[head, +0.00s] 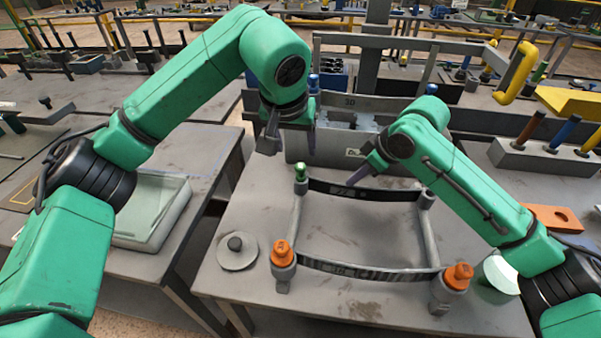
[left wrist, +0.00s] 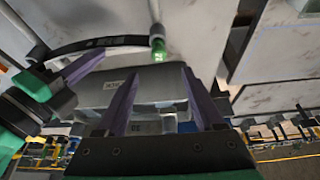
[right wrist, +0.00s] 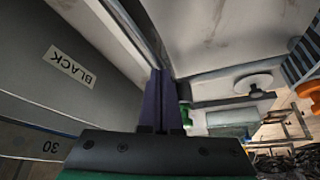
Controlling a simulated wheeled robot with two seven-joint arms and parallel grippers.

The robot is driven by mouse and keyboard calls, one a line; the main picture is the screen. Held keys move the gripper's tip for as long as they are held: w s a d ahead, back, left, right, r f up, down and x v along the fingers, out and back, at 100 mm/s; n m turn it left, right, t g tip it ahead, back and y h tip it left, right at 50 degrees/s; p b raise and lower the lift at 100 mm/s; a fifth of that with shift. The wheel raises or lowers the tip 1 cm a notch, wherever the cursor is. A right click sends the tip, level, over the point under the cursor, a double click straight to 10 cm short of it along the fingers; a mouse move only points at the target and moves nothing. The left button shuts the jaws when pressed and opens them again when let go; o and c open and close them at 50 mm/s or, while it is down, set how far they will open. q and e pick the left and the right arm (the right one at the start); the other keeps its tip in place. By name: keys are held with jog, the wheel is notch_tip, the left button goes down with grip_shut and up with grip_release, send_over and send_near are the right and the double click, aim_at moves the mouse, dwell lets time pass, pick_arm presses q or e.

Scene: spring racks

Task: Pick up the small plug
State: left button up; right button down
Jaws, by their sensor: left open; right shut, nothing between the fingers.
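A small green plug (head: 301,172) tops the far-left post of a tubular frame (head: 296,217) on the table. Larger orange plugs cap the frame's near-left (head: 283,252) and near-right (head: 458,275) posts. My left gripper (head: 290,142) is open and empty, above and behind the green plug, apart from it. My right gripper (head: 371,172) is shut and empty, right of the green plug near the frame's far band.
A grey bin (head: 312,148) stands behind the frame, close to both grippers. A round disc with a knob (head: 236,252) lies on the table at left. An orange block (head: 553,218) and pale green cylinder (head: 502,275) are at right. Table inside the frame is clear.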

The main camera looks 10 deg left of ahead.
aim_at(300, 166)
pick_arm(q)
jog(key=x, duration=1.1)
jog(key=shift+s, duration=0.1)
grip_shut()
